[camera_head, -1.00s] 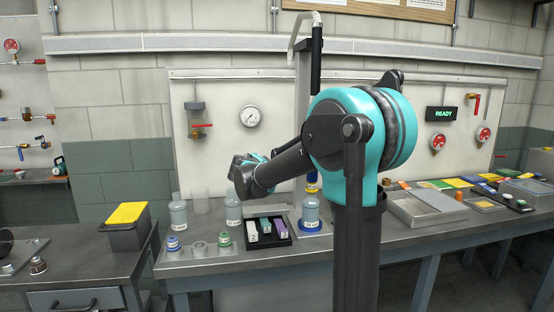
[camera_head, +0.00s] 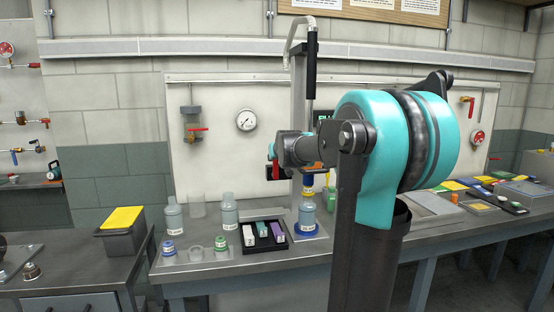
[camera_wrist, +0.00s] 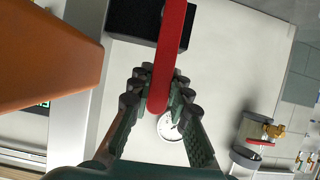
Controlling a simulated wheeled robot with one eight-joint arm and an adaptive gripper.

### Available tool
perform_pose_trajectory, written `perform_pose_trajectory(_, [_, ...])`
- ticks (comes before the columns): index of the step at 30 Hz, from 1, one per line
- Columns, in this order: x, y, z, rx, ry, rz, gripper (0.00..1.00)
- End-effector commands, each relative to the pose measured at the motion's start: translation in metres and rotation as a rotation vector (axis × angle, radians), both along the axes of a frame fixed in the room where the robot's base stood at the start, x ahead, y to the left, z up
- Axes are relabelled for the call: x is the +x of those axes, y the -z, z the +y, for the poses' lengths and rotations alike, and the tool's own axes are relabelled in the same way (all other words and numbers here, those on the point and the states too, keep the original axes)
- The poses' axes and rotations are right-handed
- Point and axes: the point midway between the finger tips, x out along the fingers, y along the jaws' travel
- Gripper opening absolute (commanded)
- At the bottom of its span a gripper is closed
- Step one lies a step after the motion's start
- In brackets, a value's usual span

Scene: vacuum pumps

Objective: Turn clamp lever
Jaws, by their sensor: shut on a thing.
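The red clamp lever (camera_wrist: 173,40) is a long flat bar. It runs down from the top of the wrist view, across a black block (camera_wrist: 125,18), to between my fingers. My gripper (camera_wrist: 158,90) is shut on the lever near its rounded end, with a ribbed finger on each side. In the head view the red lever (camera_head: 276,171) hangs small beside the upright column, at the end of my arm. My fingertips are too small to make out there. A large orange part (camera_wrist: 45,60) stands close at the left in the wrist view.
A bottle with a blue collar (camera_head: 307,216) stands under the column (camera_head: 299,90). Left of it are a black tray (camera_head: 265,243) of small boxes, other bottles and caps. A gauge (camera_head: 246,120) and a red-handled valve (camera_head: 193,125) are on the back panel.

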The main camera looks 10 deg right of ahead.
Motion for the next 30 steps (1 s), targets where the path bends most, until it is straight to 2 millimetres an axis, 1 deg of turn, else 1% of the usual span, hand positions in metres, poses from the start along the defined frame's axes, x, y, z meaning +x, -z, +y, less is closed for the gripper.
perform_pose_trajectory(1, [0.000,0.001,-0.003,0.013,0.002,0.003,0.20])
perform_pose_trajectory(6, [0.000,0.001,-0.001,0.008,0.000,0.003,0.40])
perform_pose_trajectory(17, [-0.001,0.001,-0.001,0.008,0.000,0.002,0.40])
perform_pose_trajectory(30, [-0.014,-0.006,0.000,0.008,0.000,0.002,0.40])
